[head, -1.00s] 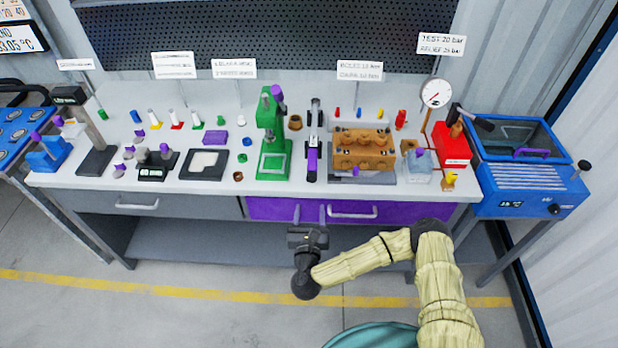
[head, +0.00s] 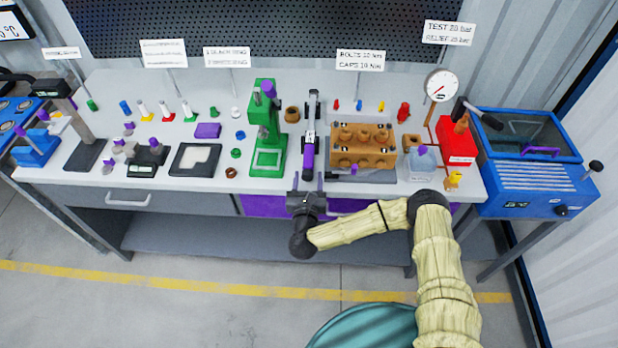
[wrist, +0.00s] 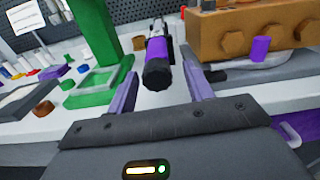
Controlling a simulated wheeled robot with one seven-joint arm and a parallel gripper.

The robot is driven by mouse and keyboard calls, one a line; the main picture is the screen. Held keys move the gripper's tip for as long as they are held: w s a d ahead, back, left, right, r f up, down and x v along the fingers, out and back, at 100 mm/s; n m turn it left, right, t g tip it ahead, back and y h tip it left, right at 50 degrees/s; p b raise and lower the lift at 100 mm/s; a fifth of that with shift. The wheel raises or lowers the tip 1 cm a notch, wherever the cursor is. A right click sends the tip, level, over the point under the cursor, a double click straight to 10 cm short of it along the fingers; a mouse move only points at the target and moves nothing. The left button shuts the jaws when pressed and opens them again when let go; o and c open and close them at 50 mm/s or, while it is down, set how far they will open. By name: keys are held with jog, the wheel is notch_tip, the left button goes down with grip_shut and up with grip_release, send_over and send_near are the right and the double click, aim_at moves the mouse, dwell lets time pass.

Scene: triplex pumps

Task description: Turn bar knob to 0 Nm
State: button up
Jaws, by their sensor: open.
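The bar-shaped torque wrench (head: 309,143) lies on the bench, pointing toward me, with a purple handle and a black end knob. In the wrist view its round black end knob (wrist: 157,75) faces me, with a purple collar (wrist: 156,48) behind it. My gripper (head: 307,184) is open at the bench's front edge, in line with the handle. In the wrist view, the two purple-grey fingers of my gripper (wrist: 160,88) stand left and right of the knob, with gaps on both sides. I cannot read any torque scale.
A green press (head: 265,130) stands just left of the wrench. A brown pump block (head: 362,146) stands to its right on a grey plate. A sign (head: 361,60) about bolts and caps stands behind. Purple drawers (head: 262,205) lie below the bench edge.

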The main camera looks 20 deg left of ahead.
jog(key=shift+s+a+r, duration=0.1)
jog(key=shift+s, duration=0.25)
jog(key=c, duration=1)
